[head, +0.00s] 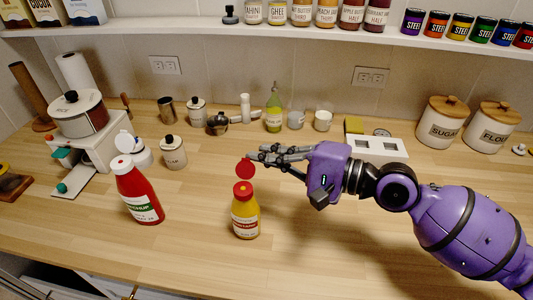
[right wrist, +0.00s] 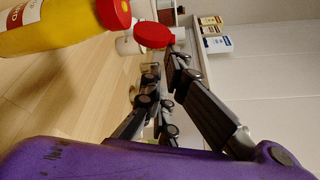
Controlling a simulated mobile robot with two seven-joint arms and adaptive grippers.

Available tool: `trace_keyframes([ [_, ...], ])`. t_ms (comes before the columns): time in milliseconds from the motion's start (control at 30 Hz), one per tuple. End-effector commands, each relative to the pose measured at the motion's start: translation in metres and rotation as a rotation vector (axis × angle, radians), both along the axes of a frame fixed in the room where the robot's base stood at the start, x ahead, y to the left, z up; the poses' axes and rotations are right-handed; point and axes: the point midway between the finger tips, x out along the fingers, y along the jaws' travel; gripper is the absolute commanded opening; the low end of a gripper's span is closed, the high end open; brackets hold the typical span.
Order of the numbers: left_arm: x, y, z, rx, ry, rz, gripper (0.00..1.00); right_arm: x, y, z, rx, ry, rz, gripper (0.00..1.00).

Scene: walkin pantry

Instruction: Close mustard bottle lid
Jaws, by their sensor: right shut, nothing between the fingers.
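The mustard bottle (head: 245,219) stands upright on the wooden counter, yellow with a red top. Its round red lid (head: 245,168) stands raised above the bottle's top, flipped open. In the right wrist view the yellow bottle (right wrist: 50,26) shows sideways at the upper left, with the red lid (right wrist: 152,35) just beyond my fingertips. My right gripper (head: 256,156) reaches in from the right, above and behind the bottle. Its fingers are shut and empty, with tips close to the lid. I cannot tell whether they touch it. My left gripper is not in view.
A ketchup bottle (head: 138,192) with its white lid (head: 123,142) up stands to the left. A green-yellow bottle (head: 274,111), cups and small jars line the back by the wall. Sugar (head: 442,124) and flour canisters stand at the right. The counter in front of the mustard is clear.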

Motion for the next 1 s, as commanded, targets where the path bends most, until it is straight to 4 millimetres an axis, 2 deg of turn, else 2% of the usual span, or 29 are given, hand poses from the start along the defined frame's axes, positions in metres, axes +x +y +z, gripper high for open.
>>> trace_keyframes([
  [567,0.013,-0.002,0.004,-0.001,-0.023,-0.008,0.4,-0.001,0.0,0.003,-0.013,-0.069,0.0,0.0],
  [1000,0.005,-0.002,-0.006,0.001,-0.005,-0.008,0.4,-0.005,0.001,0.007,-0.037,-0.188,0.0,0.0],
])
